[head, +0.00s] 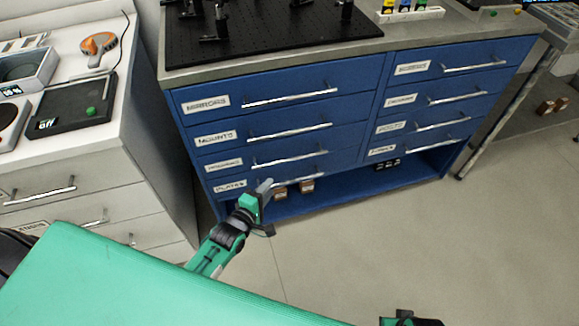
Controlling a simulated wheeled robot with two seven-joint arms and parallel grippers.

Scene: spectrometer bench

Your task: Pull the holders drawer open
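A blue cabinet (377,105) has two columns of drawers with white labels and bar handles, all apparently shut. Top-left reads MIRRORS and the one below reads MOUNTS; the smaller labels are too blurred to read, so I cannot tell which drawer is the holders one. My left gripper (264,187) is in front of the bottom-left drawer (231,186), its tip overlapping the left end of that drawer's handle (304,181). I cannot tell if it touches the handle or how its fingers stand. A part of my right arm shows at the bottom edge; its fingers are not clear.
A black breadboard (270,28) lies on the cabinet top. Small brown blocks (307,186) show low in the open space under the drawers. A white bench (95,160) with its own drawers stands at the left. The floor (400,235) in front is clear.

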